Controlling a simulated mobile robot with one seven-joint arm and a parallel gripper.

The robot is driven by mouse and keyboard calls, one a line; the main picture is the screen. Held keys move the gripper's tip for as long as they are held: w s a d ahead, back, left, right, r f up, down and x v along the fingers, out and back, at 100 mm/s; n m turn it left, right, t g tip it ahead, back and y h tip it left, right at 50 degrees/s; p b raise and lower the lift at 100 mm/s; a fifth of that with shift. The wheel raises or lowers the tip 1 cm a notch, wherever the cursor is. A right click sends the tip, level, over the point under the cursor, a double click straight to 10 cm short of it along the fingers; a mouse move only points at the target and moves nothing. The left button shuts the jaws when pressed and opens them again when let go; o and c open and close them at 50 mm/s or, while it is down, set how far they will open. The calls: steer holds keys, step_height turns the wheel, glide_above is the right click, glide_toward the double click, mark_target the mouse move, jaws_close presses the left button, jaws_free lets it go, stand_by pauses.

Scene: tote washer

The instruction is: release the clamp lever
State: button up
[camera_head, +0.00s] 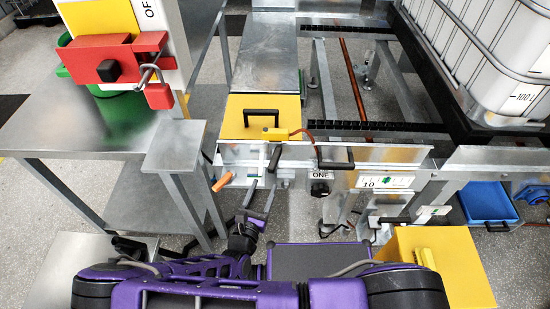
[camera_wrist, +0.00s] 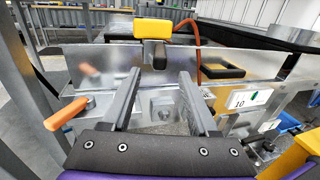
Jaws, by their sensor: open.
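A lever with an orange grip (camera_head: 222,181) sticks out at the left end of the metal rail; in the wrist view the orange grip (camera_wrist: 68,113) is left of my fingers. No label shows which of these is the clamp lever. My gripper (camera_head: 262,184) is open and empty, its fingers pointing at the rail; in the wrist view, my gripper (camera_wrist: 159,72) has nothing between its fingers.
A red lockout bracket with a padlock (camera_head: 159,96) is on a post at upper left. A steel table (camera_head: 75,125) is at left. A yellow box with a black handle (camera_head: 262,113) is behind the rail. A blue bin (camera_head: 487,203) and white tank (camera_head: 490,60) are at right.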

glide_toward(279, 147)
steer(key=x, duration=0.5)
steer(key=shift+w+f, duration=0.25)
steer(key=shift+f, duration=0.15)
jaws_close()
